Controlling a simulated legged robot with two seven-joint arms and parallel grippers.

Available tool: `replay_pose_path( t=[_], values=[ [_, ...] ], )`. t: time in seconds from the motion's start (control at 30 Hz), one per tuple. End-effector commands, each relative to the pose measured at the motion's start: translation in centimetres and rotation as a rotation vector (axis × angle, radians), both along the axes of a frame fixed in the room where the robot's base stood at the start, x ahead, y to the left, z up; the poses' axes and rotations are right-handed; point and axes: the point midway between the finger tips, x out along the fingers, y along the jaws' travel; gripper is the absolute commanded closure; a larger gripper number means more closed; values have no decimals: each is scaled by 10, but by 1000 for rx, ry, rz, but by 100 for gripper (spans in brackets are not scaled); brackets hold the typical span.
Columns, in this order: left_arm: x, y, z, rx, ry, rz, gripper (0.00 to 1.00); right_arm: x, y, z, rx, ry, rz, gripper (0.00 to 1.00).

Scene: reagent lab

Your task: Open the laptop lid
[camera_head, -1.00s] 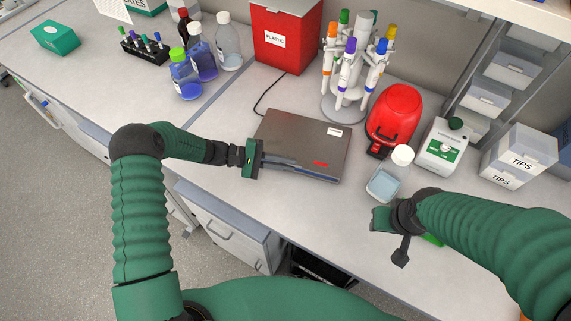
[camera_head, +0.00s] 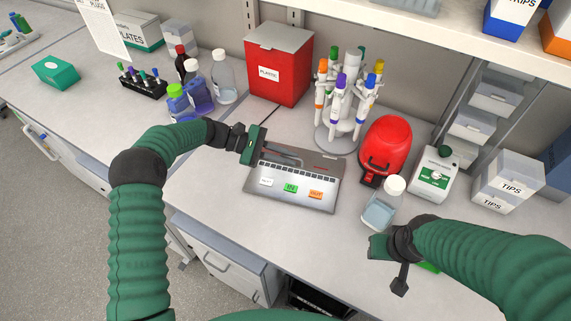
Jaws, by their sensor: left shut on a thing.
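A red plastic bin (camera_head: 277,72) and a pipette stand (camera_head: 338,127) stand behind the laptop. A red device (camera_head: 385,147) and a white-capped bottle (camera_head: 380,207) stand close on its right. Several bottles (camera_head: 198,90) stand at the back left. The bench left of the laptop is clear.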

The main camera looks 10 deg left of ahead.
Motion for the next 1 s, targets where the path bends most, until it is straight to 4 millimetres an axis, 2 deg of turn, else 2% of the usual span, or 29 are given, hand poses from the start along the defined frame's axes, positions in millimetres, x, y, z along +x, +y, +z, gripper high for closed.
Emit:
replay_pose_path(
  t=[0.4,0.43,0.57,0.87,1.0],
  values=[
    [2,-1,0,0,-1,2,100,0,0,0,0,0,0,64],
    [2,0,0,0,-2,2,86,0,0,0,0,0,0,64],
    [2,0,1,0,0,1,71,0,0,0,0,0,0,64],
    [1,1,1,1,-3,2,71,0,0,-1,0,0,0,64],
    [2,18,5,1,-4,4,71,0,0,-8,0,0,0,64]
  ],
)
